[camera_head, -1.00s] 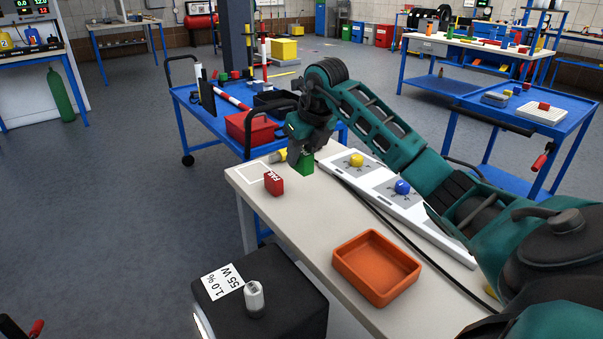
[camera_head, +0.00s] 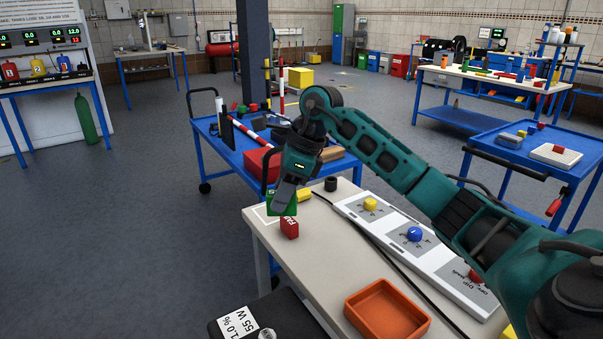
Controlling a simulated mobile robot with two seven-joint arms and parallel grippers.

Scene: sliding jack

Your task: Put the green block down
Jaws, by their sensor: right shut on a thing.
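The green block (camera_head: 271,205) is at the far left corner of the beige table, over or in the white outlined area (camera_head: 262,214). My right gripper (camera_head: 282,197) is shut on it and hides part of it. I cannot tell whether the block touches the tabletop. A red block with white lettering (camera_head: 290,228) stands just in front of the green block. My left gripper is not in view.
The beige table (camera_head: 290,262) carries an orange tray (camera_head: 387,312) and a white panel with yellow, blue and red knobs (camera_head: 440,258). A yellow piece (camera_head: 304,194) and a black cylinder (camera_head: 330,184) lie right of the gripper. A blue trolley (camera_head: 235,160) stands behind.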

